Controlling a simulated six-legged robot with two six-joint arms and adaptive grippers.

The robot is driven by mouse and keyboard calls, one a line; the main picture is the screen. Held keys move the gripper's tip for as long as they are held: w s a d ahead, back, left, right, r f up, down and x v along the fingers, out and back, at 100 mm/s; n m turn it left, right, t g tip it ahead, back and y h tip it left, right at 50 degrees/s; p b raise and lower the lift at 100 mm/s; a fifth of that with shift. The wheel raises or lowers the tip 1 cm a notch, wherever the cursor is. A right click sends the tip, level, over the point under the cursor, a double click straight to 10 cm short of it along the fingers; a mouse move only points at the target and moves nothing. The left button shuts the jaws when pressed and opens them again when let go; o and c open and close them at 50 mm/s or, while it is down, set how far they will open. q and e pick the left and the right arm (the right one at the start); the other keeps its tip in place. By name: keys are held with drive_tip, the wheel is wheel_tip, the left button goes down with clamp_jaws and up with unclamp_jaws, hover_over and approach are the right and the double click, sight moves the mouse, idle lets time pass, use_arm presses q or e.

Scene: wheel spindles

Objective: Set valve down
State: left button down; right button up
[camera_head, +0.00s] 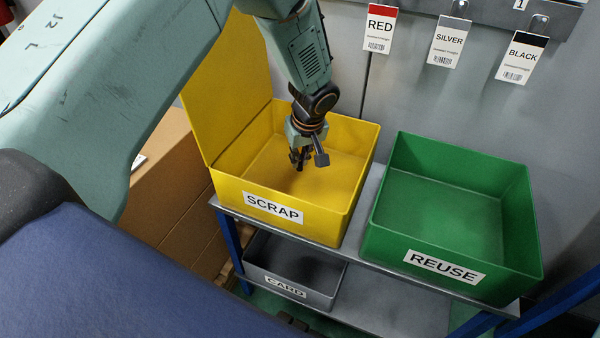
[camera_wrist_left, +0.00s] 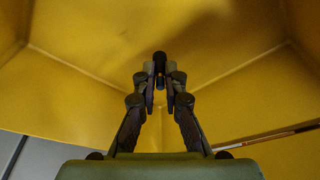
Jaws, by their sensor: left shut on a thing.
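My left gripper (camera_head: 300,155) points down inside the open yellow SCRAP bin (camera_head: 287,192), above its floor. In the left wrist view its fingers (camera_wrist_left: 160,82) are closed on the valve (camera_wrist_left: 160,58), a small dark stem whose rounded end sticks out between the fingertips. The yellow walls and floor of the bin fill the space beyond it. In the head view the valve is too small and dark to separate clearly from the fingers. My right gripper is not in view.
An open green REUSE bin (camera_head: 376,248) stands to the right on the same shelf and looks empty. A grey CARD bin (camera_head: 262,281) sits below. The yellow lid (camera_head: 226,95) stands up at the left. RED, SILVER and BLACK tags (camera_head: 449,42) hang behind.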

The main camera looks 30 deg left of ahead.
sight(301, 169)
use_arm(q)
drive_tip(key=shift+w+d+f, duration=0.15)
drive_tip(key=shift+w+f, duration=0.1)
drive_tip(key=shift+f, duration=0.55)
drive_tip(key=shift+s+f+b, duration=0.25)
drive_tip(key=shift+f+b, duration=0.3)
drive_tip(key=shift+f, duration=0.7)
drive_tip(key=shift+w+f, duration=0.1)
drive_tip(key=shift+w, duration=0.1)
drive_tip(key=shift+s+f+b, duration=0.15)
drive_tip(key=shift+b, duration=0.15)
drive_tip(key=c, duration=1.8)
unclamp_jaws()
drive_tip(key=o, duration=0.4)
